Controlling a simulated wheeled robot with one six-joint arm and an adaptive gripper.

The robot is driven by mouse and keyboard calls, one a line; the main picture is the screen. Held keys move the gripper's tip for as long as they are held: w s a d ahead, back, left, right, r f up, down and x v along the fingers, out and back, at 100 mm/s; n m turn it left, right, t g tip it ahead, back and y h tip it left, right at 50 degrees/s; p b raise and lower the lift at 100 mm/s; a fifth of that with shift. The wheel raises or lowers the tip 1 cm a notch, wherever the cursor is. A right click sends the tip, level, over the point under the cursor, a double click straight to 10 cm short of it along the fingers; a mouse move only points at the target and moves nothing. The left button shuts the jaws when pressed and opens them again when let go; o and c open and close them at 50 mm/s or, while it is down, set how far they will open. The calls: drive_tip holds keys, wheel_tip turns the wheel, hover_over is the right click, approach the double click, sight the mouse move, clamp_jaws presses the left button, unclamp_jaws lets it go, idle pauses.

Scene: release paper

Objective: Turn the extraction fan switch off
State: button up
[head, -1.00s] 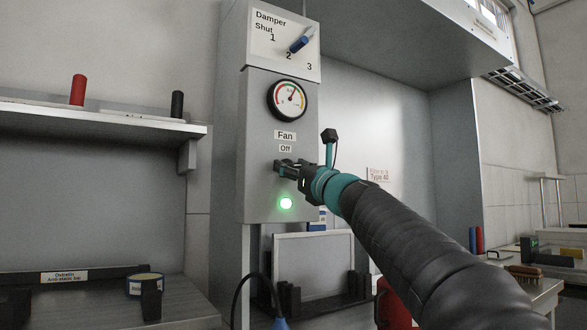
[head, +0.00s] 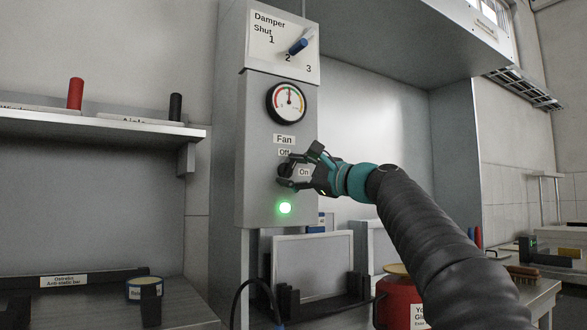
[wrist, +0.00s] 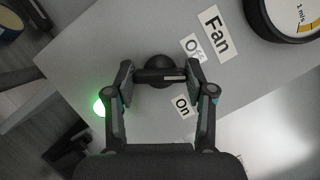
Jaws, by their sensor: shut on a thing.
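The extraction fan switch is a black rotary knob with a bar handle (wrist: 160,75) on the grey panel, between an "Off" label (wrist: 193,47) and an "On" label (wrist: 182,106). My gripper (wrist: 160,80) is shut on the knob, one finger at each end of the bar. In the head view, my gripper (head: 290,172) reaches the panel from the right and partly hides the knob. A pale mark shows on the bar's right half in the wrist view; its exact setting is hard to read. The green lamp (head: 285,208) below the knob is lit.
A round gauge (head: 288,102) and a damper lever (head: 298,46) are above on the same panel. A shelf (head: 90,125) with red and black handles is at left. A red container (head: 400,302) stands below my arm.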

drive_tip(key=n, duration=0.2)
drive_tip(key=n+g+h, duration=0.1)
drive_tip(key=n, duration=0.2)
drive_tip(key=shift+w+g, duration=0.1)
drive_tip(key=shift+g, duration=0.2)
drive_tip(key=shift+n+g, duration=0.3)
drive_tip(key=shift+n, duration=0.3)
drive_tip(key=o, duration=1.2)
drive_tip(key=shift+h, duration=0.3)
drive_tip(key=shift+c, duration=0.2)
drive_tip(key=shift+d+r, duration=0.1)
drive_tip(key=shift+v, duration=1)
drive_tip(key=v, duration=1)
drive_tip(key=shift+f, duration=0.25)
